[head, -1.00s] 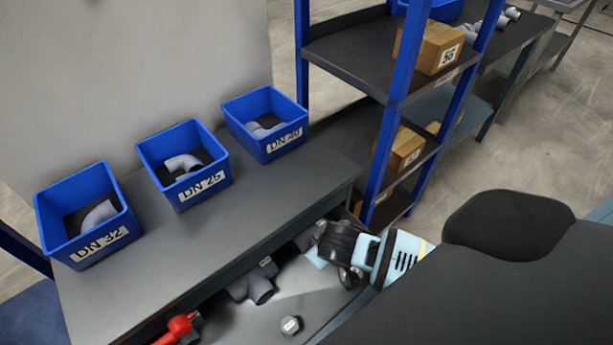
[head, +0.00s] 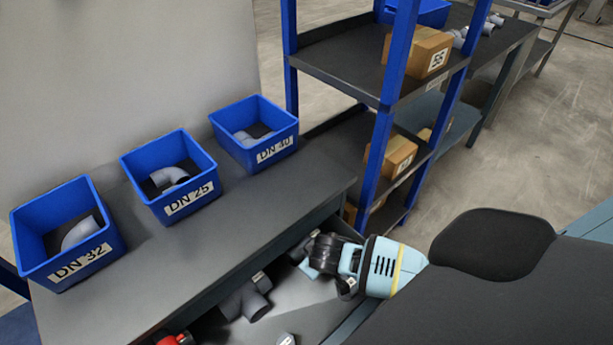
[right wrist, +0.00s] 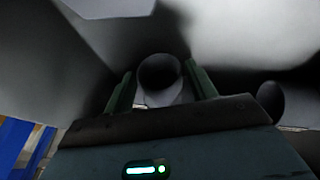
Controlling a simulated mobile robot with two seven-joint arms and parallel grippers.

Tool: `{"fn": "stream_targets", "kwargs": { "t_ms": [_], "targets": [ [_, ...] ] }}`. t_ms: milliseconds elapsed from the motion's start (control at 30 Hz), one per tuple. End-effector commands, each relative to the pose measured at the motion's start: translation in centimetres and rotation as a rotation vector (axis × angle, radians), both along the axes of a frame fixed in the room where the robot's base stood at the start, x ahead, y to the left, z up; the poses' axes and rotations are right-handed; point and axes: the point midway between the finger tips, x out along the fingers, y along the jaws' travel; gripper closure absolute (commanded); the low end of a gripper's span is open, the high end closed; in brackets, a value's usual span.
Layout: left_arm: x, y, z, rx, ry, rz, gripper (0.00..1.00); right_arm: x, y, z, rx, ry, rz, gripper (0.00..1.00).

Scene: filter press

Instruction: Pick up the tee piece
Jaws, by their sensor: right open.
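A grey tee-shaped pipe fitting (head: 245,300) lies in the open drawer under the bench, with a round opening facing the front. My right gripper (head: 312,266) is low at the drawer's right end, to the right of this fitting. The right wrist view shows its two fingers (right wrist: 160,76) apart, with the round open end of a grey pipe piece (right wrist: 160,95) between them. I cannot tell whether the fingers touch it, or which fitting it belongs to. My left gripper is not in view.
A second grey pipe end (right wrist: 272,98) shows at the right of the wrist view. A red-handled part (head: 176,339) and a small grey part (head: 285,339) lie in the drawer (head: 320,315). Three blue bins (head: 70,275) stand on the bench (head: 235,230). A blue-post shelf (head: 392,80) stands behind.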

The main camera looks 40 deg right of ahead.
Motion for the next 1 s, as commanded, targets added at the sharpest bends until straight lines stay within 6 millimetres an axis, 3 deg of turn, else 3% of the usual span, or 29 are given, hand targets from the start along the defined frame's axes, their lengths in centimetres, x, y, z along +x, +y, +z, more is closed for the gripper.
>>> {"fn": "stream_targets", "kwargs": {
  "t_ms": [100,400,767,1000],
  "targets": [
    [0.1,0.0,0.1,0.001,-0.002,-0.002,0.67,0.0,0.0,0.0,0.0,0.0,0.0,0.46],
    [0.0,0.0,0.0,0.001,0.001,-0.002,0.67,0.0,0.0,0.1,0.0,-0.002,0.001,0.82],
    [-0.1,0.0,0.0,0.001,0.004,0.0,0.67,-0.3,0.2,0.5,0.001,-0.002,0.001,0.82],
    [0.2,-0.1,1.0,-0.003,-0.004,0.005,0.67,-2.5,1.3,2.4,0.003,-0.001,0.003,0.82]
  ]
}}
